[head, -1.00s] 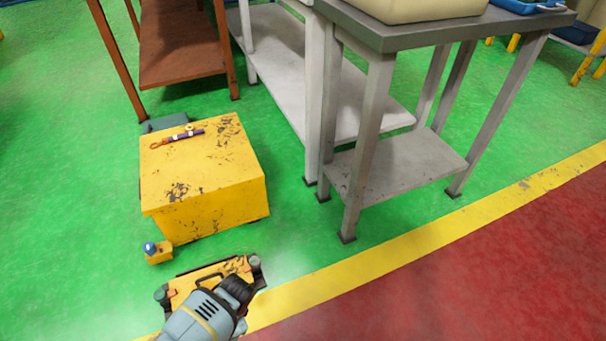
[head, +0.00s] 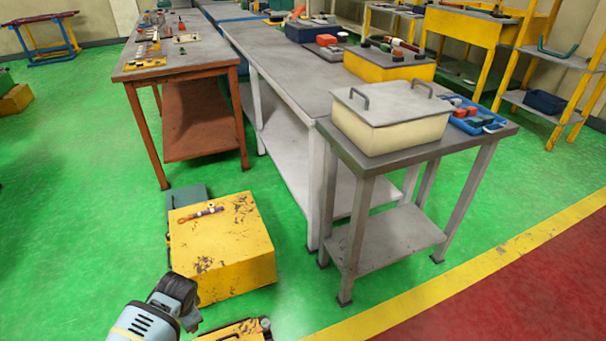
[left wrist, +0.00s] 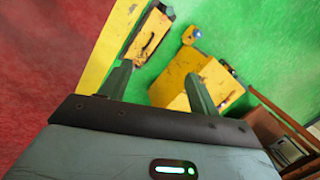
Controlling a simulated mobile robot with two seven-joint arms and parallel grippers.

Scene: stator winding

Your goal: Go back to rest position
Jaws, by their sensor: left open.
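My left arm (head: 150,315) comes in at the lower left of the head view, with a dark joint and a grey-blue link. Its fingers are not clearly seen there. In the left wrist view my left gripper (left wrist: 158,72) shows two green-grey fingers spread apart with nothing between them. It hangs above the floor, and a yellow box (left wrist: 185,75) shows beyond its fingers. My right gripper is in neither view.
The scuffed yellow box (head: 235,262) carries a purple tool (head: 205,212). A grey side table (head: 345,165) holds a lidded cream bin (head: 390,130) and a blue tray (head: 490,129). A brown workbench (head: 190,70) stands at the back left. Green floor (head: 70,220) on the left is clear.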

